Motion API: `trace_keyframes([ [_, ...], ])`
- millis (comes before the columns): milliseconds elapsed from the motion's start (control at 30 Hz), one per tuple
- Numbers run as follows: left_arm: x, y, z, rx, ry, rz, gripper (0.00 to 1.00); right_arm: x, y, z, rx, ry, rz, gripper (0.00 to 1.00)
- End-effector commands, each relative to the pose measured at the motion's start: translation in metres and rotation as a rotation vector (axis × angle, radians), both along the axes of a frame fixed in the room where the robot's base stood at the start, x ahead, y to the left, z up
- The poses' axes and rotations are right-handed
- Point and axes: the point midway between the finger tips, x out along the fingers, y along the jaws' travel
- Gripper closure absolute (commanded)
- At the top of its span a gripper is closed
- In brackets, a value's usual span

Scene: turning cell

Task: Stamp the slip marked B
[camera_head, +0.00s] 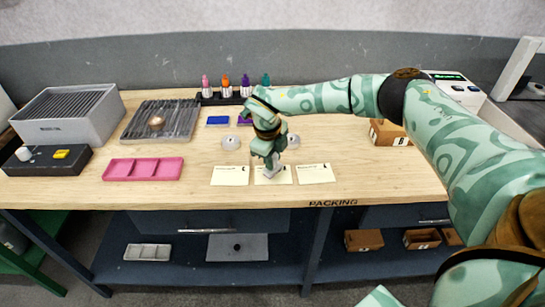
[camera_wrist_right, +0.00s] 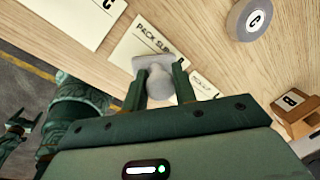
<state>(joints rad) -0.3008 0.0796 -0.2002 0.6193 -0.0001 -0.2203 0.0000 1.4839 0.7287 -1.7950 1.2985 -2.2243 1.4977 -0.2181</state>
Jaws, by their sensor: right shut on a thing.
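Three cream slips lie in a row at the table's front: a left slip (camera_head: 230,176), a middle slip (camera_head: 262,181) and a right slip (camera_head: 315,174). Their letters are too small to read in the head view. My right gripper (camera_head: 270,160) is shut on a grey stamp (camera_wrist_right: 160,84) with a rounded handle and flat base. The stamp is over the middle slip, which shows "PACK SLIP" in the wrist view (camera_wrist_right: 140,38); whether it touches the paper I cannot tell. The gripper and stamp hide part of that slip. Green parts at the wrist view's left edge may be my left arm.
A grey round piece marked C (camera_wrist_right: 248,18) is close by; another round piece (camera_head: 231,143) stands left. Behind are a blue pad (camera_head: 218,120), a purple pad (camera_head: 243,119) and a bottle rack (camera_head: 222,99). A pink tray (camera_head: 145,169) is left, a wooden box (camera_head: 386,134) right.

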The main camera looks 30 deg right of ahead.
Motion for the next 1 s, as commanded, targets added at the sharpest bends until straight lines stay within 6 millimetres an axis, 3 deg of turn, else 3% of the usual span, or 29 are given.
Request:
trace_keyframes([
  [1000, 0.001, 0.0, -0.003, 0.001, -0.001, 0.0, 0.25, 0.0, 0.0, -0.011, 0.0, 0.0, 0.0, 0.87],
])
